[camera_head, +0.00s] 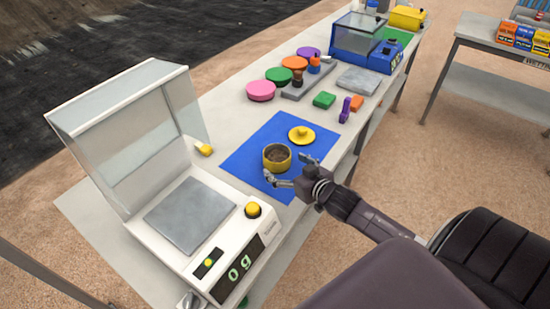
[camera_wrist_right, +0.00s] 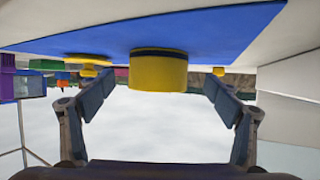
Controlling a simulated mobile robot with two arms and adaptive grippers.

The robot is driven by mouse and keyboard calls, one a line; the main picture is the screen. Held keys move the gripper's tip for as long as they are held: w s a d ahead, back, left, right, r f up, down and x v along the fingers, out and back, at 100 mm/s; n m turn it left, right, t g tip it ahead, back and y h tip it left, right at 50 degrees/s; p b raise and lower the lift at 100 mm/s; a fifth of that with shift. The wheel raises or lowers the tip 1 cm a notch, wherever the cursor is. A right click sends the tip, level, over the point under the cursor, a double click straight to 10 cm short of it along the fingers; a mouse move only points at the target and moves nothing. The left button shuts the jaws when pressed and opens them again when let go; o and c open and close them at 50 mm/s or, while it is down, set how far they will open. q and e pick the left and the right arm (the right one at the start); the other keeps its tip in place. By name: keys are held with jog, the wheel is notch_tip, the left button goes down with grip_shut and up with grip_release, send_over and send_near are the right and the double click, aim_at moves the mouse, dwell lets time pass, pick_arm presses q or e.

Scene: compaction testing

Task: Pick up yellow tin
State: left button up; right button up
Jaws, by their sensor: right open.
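The yellow tin (camera_head: 277,162) stands without its lid on the blue mat (camera_head: 236,167) and holds dark brown material. Its yellow lid (camera_head: 301,135) lies on the mat just beyond it. My right gripper (camera_head: 287,172) is open at the near right side of the tin. In the right wrist view, the tin (camera_wrist_right: 158,72) shows ahead, centred between the two spread fingers of the right gripper (camera_wrist_right: 162,98), with no finger seen touching it. The lid (camera_wrist_right: 88,62) shows to the left there. My left gripper is not in view.
A white scale (camera_head: 190,215) with a raised clear cover and a "0 g" display stands at the near left. Pink, green, orange and purple tins (camera_head: 261,91) stand beyond the mat.

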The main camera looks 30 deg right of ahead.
aim_at(271, 155)
jog(key=shift+p+x, duration=0.4)
jog(key=shift+x, duration=2.6)
jog(key=shift+d, duration=0.1)
jog(key=c, duration=0.8)
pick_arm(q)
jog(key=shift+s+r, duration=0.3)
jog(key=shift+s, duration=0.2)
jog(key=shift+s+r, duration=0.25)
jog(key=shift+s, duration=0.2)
pick_arm(e)
jog(key=c, duration=0.8)
